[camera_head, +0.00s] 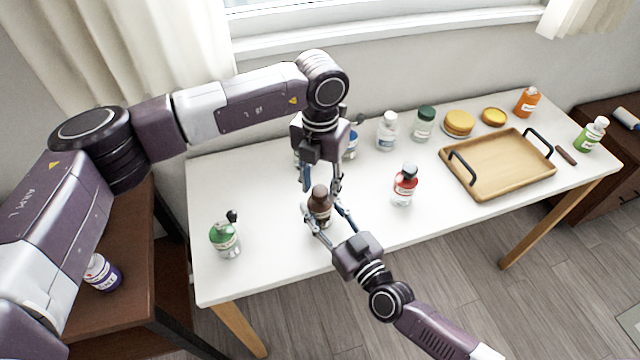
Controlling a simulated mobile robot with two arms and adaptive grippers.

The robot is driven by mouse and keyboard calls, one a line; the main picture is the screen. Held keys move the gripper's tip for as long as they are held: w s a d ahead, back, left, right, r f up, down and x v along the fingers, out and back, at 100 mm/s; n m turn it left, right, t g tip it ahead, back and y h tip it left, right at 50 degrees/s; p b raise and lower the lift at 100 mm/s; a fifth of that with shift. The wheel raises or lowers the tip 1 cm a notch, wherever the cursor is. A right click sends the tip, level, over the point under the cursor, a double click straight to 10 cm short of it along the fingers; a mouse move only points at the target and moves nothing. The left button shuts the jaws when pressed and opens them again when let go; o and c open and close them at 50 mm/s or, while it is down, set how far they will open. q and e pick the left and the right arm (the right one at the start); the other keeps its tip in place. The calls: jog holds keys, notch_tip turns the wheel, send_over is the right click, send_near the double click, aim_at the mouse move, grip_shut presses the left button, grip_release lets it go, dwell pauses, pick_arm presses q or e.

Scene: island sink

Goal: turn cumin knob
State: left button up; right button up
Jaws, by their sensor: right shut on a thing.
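A small bottle with a dark brown cap (319,196) stands on the white table near its front edge, left of the middle. Its label is too small to read, so I cannot tell whether it is the cumin. My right gripper (328,220) comes from the front and is shut on the bottle's lower body, one finger on each side. My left gripper (321,190) points down from above, with its fingers apart on either side of the cap. I cannot tell whether they touch it. The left gripper partly hides bottles behind it.
A green bottle (225,239) stands left and a red-labelled bottle (403,186) right on the white table (270,270). Behind are a white bottle (387,131) and a green-capped jar (424,124). A wooden tray (497,187) with black handles lies right.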

aim_at(320, 190)
pick_arm(q)
jog(key=c, duration=0.9)
jog(key=shift+o, duration=0.2)
jog(key=m, duration=0.5)
jog(key=shift+m, duration=0.3)
jog(key=o, duration=1.2)
notch_tip(320, 190, up, 12)
jog(key=shift+r, duration=0.1)
